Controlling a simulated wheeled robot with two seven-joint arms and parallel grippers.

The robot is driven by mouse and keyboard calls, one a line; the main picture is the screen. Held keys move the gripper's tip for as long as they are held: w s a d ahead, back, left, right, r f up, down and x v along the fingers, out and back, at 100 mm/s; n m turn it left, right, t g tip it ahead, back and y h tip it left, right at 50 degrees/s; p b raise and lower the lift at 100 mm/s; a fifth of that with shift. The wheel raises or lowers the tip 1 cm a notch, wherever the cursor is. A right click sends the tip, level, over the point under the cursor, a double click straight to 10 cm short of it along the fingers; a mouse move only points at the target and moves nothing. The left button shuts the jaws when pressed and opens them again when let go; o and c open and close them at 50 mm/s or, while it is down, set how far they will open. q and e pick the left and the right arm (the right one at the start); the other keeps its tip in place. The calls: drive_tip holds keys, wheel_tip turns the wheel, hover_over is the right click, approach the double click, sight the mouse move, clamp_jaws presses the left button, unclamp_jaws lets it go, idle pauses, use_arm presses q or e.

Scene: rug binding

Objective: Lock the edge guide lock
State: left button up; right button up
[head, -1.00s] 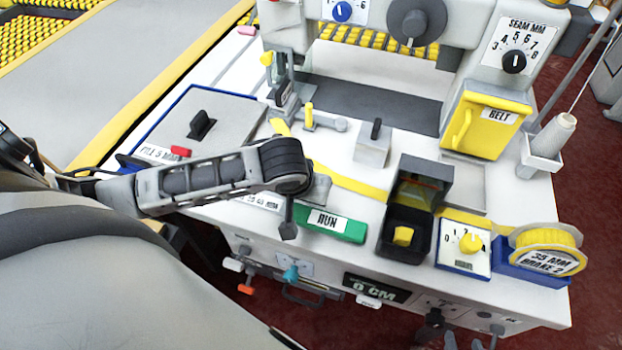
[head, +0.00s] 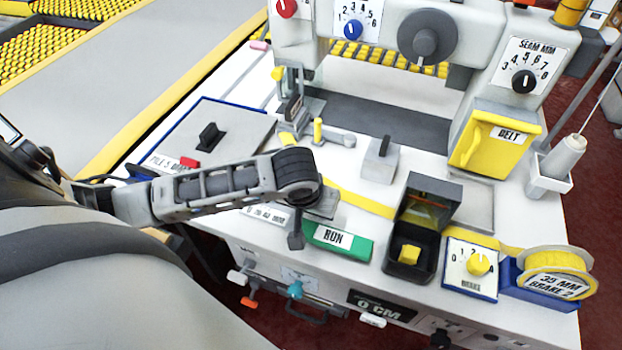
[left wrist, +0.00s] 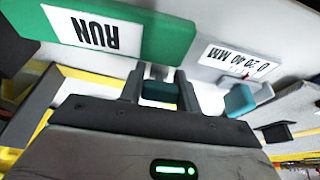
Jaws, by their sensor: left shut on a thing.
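My left gripper (left wrist: 163,92) shows in the left wrist view, its two grey fingers on either side of a small dark teal piece (left wrist: 160,92). I take this piece for the edge guide lock; most of it is hidden by the fingers and gripper body. A brighter teal block (left wrist: 240,99) is just right of the fingers, beside the "0 20 40 MM" scale (left wrist: 236,60). My right gripper is not in view.
The green RUN plate (head: 337,239) is close beside my left gripper. A black box with a yellow button (head: 409,255) and the brake dial (head: 470,268) stand further right. A yellow tape (head: 365,201) crosses the table. A teal knob (head: 295,289) is below the front edge.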

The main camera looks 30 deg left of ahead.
use_arm(q)
drive_tip(key=g, duration=0.1)
drive_tip(key=w+g+h, duration=0.1)
drive_tip(key=g, duration=0.1)
drive_tip(key=shift+w+a+r+g, duration=0.1)
drive_tip(key=shift+w+r+g, duration=0.1)
drive_tip(key=shift+r+g, duration=0.1)
drive_tip(key=g, duration=0.1)
drive_tip(key=w+g, duration=0.1)
drive_tip(key=shift+a+g+h, duration=0.15)
drive_tip(key=shift+g+h, duration=0.15)
drive_tip(key=shift+g, duration=0.1)
drive_tip(key=g, duration=0.1)
drive_tip(key=w+g, duration=0.1)
drive_tip(key=g, duration=0.1)
drive_tip(key=shift+a+f+h, duration=0.1)
drive_tip(key=shift+a+h, duration=0.05)
drive_tip(key=shift+h, duration=0.25)
drive_tip(key=shift+w+f+g, duration=0.1)
drive_tip(key=shift+g, duration=0.6)
drive_tip(key=o, duration=1)
drive_tip(key=shift+f, duration=0.1)
